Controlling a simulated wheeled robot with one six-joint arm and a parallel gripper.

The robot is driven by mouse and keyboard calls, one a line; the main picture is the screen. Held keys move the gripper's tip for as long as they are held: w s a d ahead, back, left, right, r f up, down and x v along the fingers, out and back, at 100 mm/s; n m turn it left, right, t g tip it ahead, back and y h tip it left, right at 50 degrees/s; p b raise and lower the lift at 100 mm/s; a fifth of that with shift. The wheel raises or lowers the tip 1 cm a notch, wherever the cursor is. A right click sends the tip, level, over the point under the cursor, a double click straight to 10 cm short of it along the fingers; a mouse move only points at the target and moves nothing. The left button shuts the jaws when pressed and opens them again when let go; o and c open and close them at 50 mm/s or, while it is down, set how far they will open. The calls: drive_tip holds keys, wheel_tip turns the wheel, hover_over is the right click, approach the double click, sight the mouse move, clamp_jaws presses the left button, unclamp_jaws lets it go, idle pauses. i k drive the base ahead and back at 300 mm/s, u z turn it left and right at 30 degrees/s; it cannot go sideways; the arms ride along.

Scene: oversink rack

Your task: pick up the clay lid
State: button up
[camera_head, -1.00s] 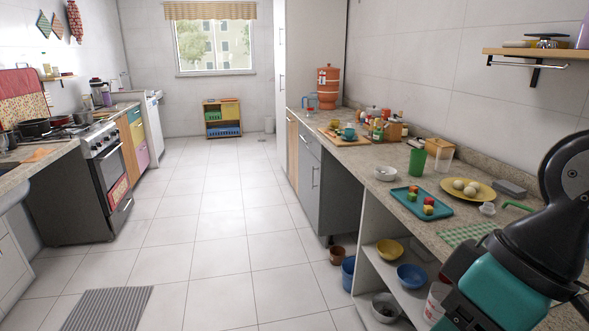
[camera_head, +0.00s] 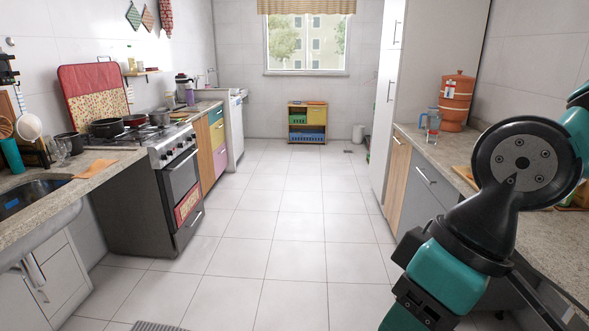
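A terracotta clay water filter (camera_head: 455,105) stands on the right-hand counter, beside the tall white cabinet. Its rounded clay lid (camera_head: 459,75) sits on top of it. A pale label is on the filter's front. Parts of my arm fill the right side of the view, well nearer than the filter. My gripper's fingers do not show, so I cannot see whether they hold anything.
A clear blue-handled jug (camera_head: 432,125) stands left of the filter. The right counter (camera_head: 439,153) is partly hidden by my arm. A stove (camera_head: 178,175) and the sink counter are on the left. The tiled floor (camera_head: 285,210) between is clear.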

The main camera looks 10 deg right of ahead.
sight(459, 75)
drive_tip(key=u, duration=0.2)
drive_tip(key=i, duration=4.25)
drive_tip(key=z, duration=0.65)
drive_tip(key=i, duration=1.55)
drive_tip(key=z, duration=1.65)
drive_tip(key=i, duration=1.15)
drive_tip(key=z, duration=0.95)
drive_tip(key=i, duration=0.25)
drive_tip(key=u, duration=0.05)
